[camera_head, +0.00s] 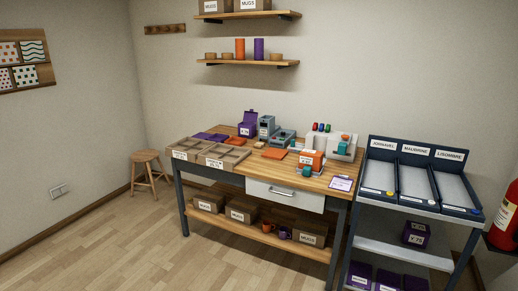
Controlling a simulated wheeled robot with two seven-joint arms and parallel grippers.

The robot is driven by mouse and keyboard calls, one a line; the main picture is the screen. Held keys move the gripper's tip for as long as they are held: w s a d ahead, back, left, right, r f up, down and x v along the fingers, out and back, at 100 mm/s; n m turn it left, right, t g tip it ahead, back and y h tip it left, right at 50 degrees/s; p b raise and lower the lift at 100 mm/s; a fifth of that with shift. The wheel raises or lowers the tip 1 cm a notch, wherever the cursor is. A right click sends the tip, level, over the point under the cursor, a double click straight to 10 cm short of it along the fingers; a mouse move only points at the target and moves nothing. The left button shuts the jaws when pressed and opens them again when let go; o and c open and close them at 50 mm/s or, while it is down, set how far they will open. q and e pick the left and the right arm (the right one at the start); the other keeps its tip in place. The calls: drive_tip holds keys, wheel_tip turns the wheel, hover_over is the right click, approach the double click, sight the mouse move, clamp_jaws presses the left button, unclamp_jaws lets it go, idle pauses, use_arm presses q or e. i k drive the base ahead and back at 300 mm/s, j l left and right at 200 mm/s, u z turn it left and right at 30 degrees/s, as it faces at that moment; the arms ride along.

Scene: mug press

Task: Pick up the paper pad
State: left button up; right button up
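A small white sheet or pad with purple print (341,183) lies flat at the front right corner of the wooden workbench (258,172). It is the thing that looks most like the paper pad; its thickness is too small to tell. Flat orange pieces (274,153) and flat purple pieces (208,137) also lie on the bench, and I cannot tell what they are. Neither of my grippers is in the head view.
An orange and white machine (312,160) stands left of the pad. Wooden trays (222,155) sit at the bench's left end. A dark rack with three labelled chutes (414,175) stands to the right. A stool (150,171) is at the left; the floor in front is clear.

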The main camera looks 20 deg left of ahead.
sight(260, 145)
drive_tip(key=i+j+u, duration=0.15)
drive_tip(key=i+u, duration=0.55)
drive_tip(key=u, duration=0.15)
drive_tip(key=i+u, duration=0.4)
drive_tip(key=i+j+u, duration=0.15)
drive_tip(key=i+u, duration=0.95)
drive_tip(key=i+z, duration=0.35)
drive_tip(key=i+j+z, duration=0.15)
drive_tip(key=z, duration=0.2)
drive_tip(key=i+j+z, duration=0.2)
drive_tip(key=i+z, duration=0.15)
drive_tip(key=i+j+z, duration=0.1)
drive_tip(key=z, duration=0.35)
drive_tip(key=i+j+z, duration=0.2)
drive_tip(key=z, duration=0.3)
drive_tip(key=i+j+z, duration=0.1)
drive_tip(key=j+z, duration=0.15)
drive_tip(key=z, duration=0.2)
drive_tip(key=i+j+z, duration=0.1)
drive_tip(key=z, duration=0.4)
drive_tip(key=k+j, duration=0.05)
drive_tip(key=j, duration=0.05)
